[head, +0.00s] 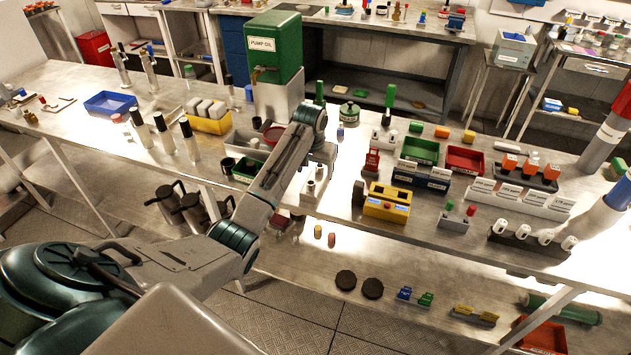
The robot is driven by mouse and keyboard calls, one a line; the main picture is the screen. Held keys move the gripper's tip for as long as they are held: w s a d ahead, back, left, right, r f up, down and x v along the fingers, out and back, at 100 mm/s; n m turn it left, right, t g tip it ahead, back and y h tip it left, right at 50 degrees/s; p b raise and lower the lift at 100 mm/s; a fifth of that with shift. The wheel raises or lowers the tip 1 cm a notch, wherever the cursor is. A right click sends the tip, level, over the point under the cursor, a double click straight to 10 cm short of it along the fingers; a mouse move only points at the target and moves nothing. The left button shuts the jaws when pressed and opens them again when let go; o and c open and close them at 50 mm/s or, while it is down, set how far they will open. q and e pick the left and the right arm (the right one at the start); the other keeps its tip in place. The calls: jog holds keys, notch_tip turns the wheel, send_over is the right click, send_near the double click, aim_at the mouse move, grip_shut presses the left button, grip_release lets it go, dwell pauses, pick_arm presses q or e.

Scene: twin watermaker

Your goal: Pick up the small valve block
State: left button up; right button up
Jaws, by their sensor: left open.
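Several small blocks could be the small valve block, and I cannot tell which it is. A grey block with a green and a red cap (457,213) sits near the front edge of the bench. A blue block with green tops (413,296) lies on the lower shelf. My left arm reaches over the bench from the left. My left gripper (316,168) points down near the front edge, left of the yellow box. It is open, and I see nothing held in it. Its fingertips are small and hard to make out. My right gripper is not in view.
A yellow box with a red button (387,203) stands right of my gripper. A green pump oil tank (274,47) stands behind it. A green tray (421,150), a red tray (466,160) and a white-bottle rack (527,240) crowd the right side. Black discs (372,289) lie on the lower shelf.

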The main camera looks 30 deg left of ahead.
aim_at(316, 179)
pick_arm(q)
jog(key=shift+w+a+f+p, duration=0.1)
jog(key=shift+w+f+p, duration=0.05)
jog(key=shift+f+p, duration=0.3)
jog(key=f, duration=0.1)
jog(key=f+p, duration=0.1)
jog(key=f, duration=0.1)
jog(key=shift+w+a+f, duration=0.2)
jog(key=shift+w, duration=0.15)
jog(key=shift+w+f, duration=0.1)
jog(key=shift+f, duration=0.45)
grip_shut()
jog(key=shift+w+r, duration=0.1)
